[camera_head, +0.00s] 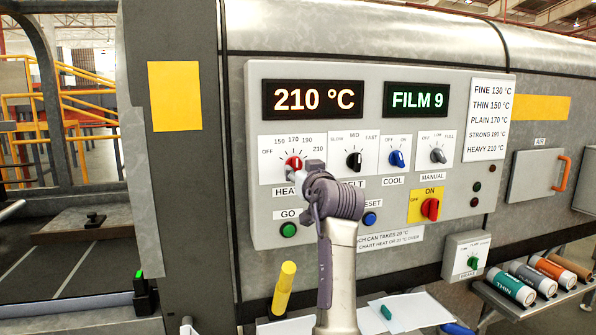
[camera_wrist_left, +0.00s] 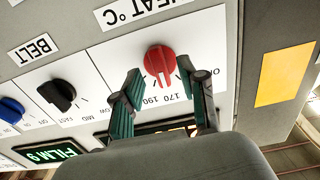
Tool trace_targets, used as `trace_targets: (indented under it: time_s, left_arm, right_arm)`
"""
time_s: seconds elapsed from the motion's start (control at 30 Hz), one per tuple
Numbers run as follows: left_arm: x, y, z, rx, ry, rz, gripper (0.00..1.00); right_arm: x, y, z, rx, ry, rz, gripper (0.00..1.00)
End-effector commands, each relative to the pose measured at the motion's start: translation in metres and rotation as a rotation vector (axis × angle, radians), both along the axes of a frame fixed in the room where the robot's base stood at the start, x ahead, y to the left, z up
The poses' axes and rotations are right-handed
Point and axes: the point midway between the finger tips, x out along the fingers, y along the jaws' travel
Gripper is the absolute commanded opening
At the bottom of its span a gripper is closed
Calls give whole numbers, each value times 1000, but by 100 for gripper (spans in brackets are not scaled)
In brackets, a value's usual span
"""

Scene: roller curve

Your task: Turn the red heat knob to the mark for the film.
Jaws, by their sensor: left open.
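The red heat knob (camera_head: 293,163) is on the white dial at the panel's left, with marks from OFF through 150, 170 and 190 to 210. It also shows in the left wrist view (camera_wrist_left: 160,59), upside down; I cannot tell exactly where its pointer stands. My left gripper (camera_head: 299,173) is at the knob, partly covering the dial's lower part. In the left wrist view its open fingers (camera_wrist_left: 160,72) are either side of the knob's near part; contact is unclear. The heat display (camera_head: 313,99) reads 210 °C. The film display (camera_head: 417,99) reads FILM 9. My right gripper is out of view.
A chart (camera_head: 489,118) lists FINE 130, THIN 150, PLAIN 170, STRONG 190 and HEAVY 210 °C. The black belt knob (camera_head: 354,160) is close on the right; the green GO button (camera_head: 289,230) is below. A partly hidden notice (camera_head: 390,240) mentions 20 °C. Labelled rolls (camera_head: 511,286) lie lower right.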

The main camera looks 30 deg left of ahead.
Motion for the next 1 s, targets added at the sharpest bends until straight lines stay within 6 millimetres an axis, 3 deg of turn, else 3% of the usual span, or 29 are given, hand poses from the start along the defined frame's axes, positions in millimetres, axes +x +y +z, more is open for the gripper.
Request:
trace_targets:
  time_s: [0.1, 0.33, 0.87, 1.0]
  left_arm:
    - [-14, -18, -1, -2, -1, -3, 42]
    - [-32, -38, -1, -2, 2, -1, 42]
    - [-35, -40, -1, -2, 1, 0, 42]
    - [-35, -39, -17, -7, 22, -5, 42]
  right_arm:
    - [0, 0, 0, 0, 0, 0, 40]
    - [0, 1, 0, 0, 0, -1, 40]
    - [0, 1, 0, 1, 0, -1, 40]
    - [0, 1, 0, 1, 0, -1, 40]
